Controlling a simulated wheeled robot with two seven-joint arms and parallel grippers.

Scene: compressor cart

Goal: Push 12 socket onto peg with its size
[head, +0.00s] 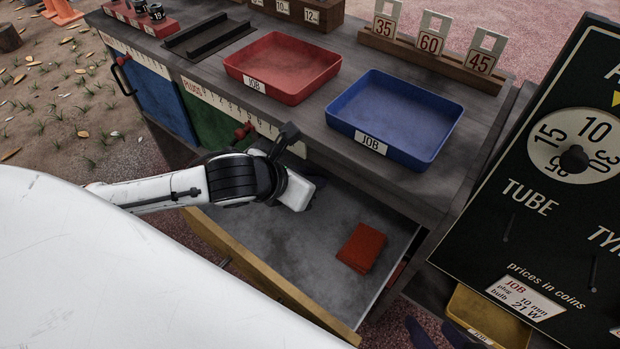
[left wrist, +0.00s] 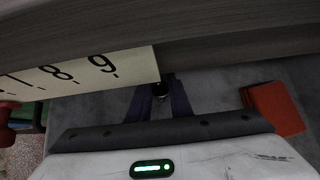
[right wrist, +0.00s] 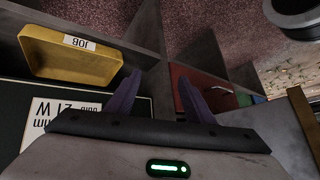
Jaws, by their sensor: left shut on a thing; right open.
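My left gripper (head: 314,190) reaches over the open drawer (head: 290,240), its fingers mostly hidden by its own body. Black sockets (head: 157,11) stand on a red rack (head: 160,28) at the top left. A wooden block (head: 325,17) with size labels, one reading 12, is cut off by the top edge; its pegs are not visible. My right gripper (right wrist: 158,98) is open and empty.
A red tray (head: 283,68) and blue tray (head: 394,115) stand on the cart top. A red-orange block (head: 361,248) lies in the drawer. Numbered plates (head: 430,42) stand at the back. A dark price board (head: 560,190) and yellow tray (head: 487,318) are at the right.

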